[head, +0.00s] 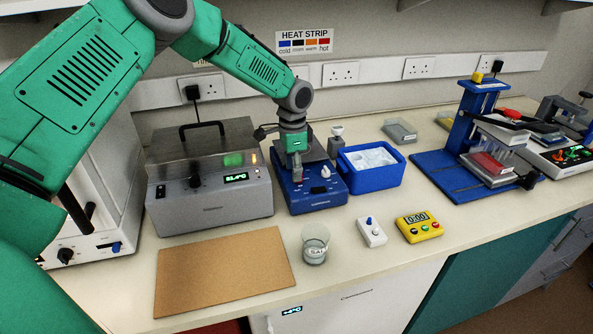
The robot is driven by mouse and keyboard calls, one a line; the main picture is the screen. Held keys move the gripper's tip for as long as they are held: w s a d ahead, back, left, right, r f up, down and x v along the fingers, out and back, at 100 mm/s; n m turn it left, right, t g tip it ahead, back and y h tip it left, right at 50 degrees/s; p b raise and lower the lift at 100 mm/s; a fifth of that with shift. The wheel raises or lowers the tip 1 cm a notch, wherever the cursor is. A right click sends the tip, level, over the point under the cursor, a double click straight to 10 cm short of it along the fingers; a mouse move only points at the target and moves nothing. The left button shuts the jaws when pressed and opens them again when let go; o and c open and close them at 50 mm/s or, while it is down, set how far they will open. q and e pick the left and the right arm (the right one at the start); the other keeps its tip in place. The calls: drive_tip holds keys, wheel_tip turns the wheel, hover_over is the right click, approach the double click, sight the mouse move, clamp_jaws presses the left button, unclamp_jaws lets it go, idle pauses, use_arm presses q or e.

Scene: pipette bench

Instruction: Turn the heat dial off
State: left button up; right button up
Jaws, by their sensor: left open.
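My left gripper (297,176) is open and points down over the left part of a blue bench device (310,200). The gripper hides part of that device's top, and I cannot tell whether it touches it. A white knob (326,172) stands on the device's top, just right of the gripper. To the left, a grey box with a lid and handle (210,213) has a black dial (194,181) and a lit green display (236,177) on its front. An orange light glows near that display. I cannot tell for sure which knob is the heat dial. My right gripper is not in view.
A blue ice tray (375,182) stands right of the blue device. A brown mat (224,270), a glass beaker (315,247), a small white box (371,232) and a yellow timer (419,228) lie in front. A blue stand (462,180) is further right.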

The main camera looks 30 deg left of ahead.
use_arm(q)
drive_tip(key=shift+s+a+f, duration=0.1)
drive_tip(key=shift+a+f, duration=0.1)
drive_tip(key=shift+f, duration=0.2)
drive_tip(key=shift+s+f, duration=0.1)
drive_tip(key=shift+f, duration=0.05)
drive_tip(key=d, duration=0.2)
drive_tip(key=shift+w+d, duration=0.2)
drive_tip(key=shift+d, duration=0.1)
drive_tip(key=shift+w+d, duration=0.15)
drive_tip(key=c, duration=0.5)
clamp_jaws()
drive_tip(key=shift+a, duration=0.55)
drive_tip(key=shift+s+a, duration=0.25)
drive_tip(key=shift+a, duration=0.05)
drive_tip(key=shift+d, duration=0.35)
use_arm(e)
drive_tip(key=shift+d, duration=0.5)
